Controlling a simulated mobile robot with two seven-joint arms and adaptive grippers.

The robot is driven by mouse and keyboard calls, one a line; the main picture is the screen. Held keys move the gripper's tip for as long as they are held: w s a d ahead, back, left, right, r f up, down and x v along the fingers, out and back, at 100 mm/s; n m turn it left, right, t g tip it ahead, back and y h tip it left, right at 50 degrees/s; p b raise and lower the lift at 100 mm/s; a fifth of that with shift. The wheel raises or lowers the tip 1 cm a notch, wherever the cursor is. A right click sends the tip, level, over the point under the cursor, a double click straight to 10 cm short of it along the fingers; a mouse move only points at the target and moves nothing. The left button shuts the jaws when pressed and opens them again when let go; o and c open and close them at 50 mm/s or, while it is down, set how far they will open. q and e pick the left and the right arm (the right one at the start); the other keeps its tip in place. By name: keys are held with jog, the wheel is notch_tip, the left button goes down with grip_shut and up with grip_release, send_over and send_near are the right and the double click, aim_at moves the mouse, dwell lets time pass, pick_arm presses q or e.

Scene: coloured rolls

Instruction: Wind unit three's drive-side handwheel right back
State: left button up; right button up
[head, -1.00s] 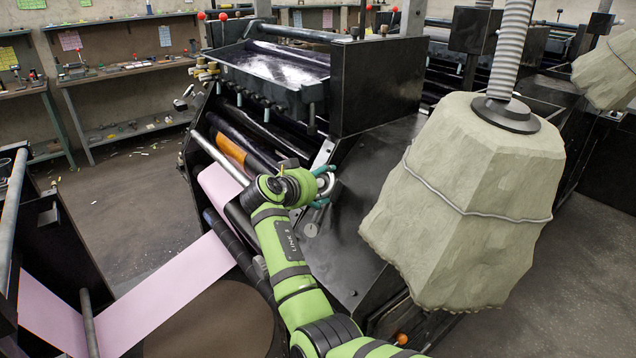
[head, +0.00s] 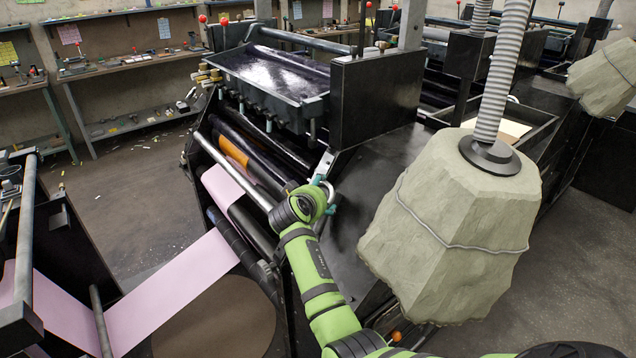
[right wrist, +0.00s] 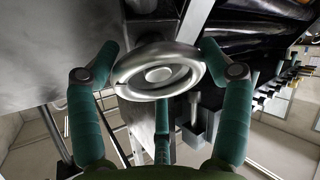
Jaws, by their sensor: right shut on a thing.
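The silver handwheel (right wrist: 157,75), a round rim with a raised hub, fills the middle of the right wrist view. In the head view only an arc of its rim (head: 329,186) shows on the sloping dark side plate of the press; my green wrist hides the rest. My right gripper (right wrist: 158,52) is shut on the handwheel, its teal fingers at opposite sides of the rim. In the head view the right gripper (head: 326,194) is mostly behind the wrist. My left gripper is not in view. No unit number is readable.
A large pale, rock-like block (head: 455,235) on a ribbed hose hangs just right of my right arm. A pink paper web (head: 170,285) runs at lower left. The ink tray (head: 270,75) is above the rollers. Open floor (head: 130,210) lies at left.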

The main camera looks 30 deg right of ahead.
jog(key=n+p, duration=0.2)
jog(key=n+y+p, duration=0.1)
jog(key=n+p, duration=0.1)
jog(key=p, duration=0.1)
jog(key=shift+s+d+f+y, duration=0.15)
jog(key=shift+s+y, duration=0.15)
jog(key=shift+s, duration=0.05)
jog(key=shift+f+n+p, duration=0.1)
jog(key=shift+n+p, duration=0.5)
jog(key=shift+n, duration=0.2)
jog(key=shift+f+n+y+p, duration=0.15)
jog(key=shift+n+y+p, duration=0.45)
jog(key=shift+n, duration=0.4)
jog(key=shift+d, duration=0.1)
jog(key=o, duration=1.1)
jog(key=shift+d, duration=0.15)
